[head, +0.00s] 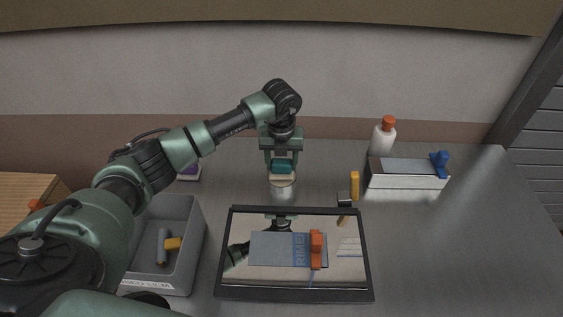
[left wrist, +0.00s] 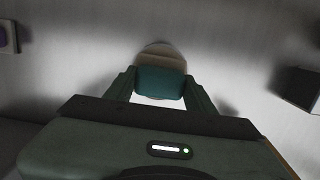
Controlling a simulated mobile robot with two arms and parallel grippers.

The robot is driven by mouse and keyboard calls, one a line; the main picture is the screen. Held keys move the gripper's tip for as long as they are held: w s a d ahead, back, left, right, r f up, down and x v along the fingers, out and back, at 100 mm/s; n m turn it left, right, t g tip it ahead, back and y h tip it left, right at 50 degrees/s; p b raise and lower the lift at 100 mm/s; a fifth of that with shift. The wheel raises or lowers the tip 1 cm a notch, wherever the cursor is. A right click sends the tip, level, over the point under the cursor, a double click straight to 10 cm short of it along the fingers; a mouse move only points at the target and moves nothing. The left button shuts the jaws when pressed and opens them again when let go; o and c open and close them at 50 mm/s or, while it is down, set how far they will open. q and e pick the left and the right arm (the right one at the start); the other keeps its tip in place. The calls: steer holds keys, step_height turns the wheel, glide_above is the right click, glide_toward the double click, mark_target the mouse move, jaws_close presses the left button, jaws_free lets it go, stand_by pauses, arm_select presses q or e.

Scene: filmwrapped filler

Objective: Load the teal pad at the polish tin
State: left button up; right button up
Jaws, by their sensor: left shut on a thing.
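My left gripper (head: 282,165) points down at the back middle of the table and is shut on the teal pad (head: 281,169). In the left wrist view the teal pad (left wrist: 160,84) sits between the two fingers. Directly below it is a round tin with a cream top (head: 284,181), seemingly the polish tin. A tan rounded edge (left wrist: 160,58) shows just past the pad in the left wrist view. I cannot tell whether pad and tin touch. My right gripper is not in view.
A purple pad (head: 188,172) sits left of the tin. A grey bin (head: 194,232) holds small items. A dark-framed reflective panel (head: 225,290) with a clamped blue-grey sheet lies in front. A yellow-handled tool (head: 354,185), white bottle (head: 383,142) and box (head: 405,181) stand right.

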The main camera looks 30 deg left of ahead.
mark_target(282, 159)
arm_select(q)
steer(key=shift+r+p, duration=1.75)
steer(key=shift+r, duration=1.3)
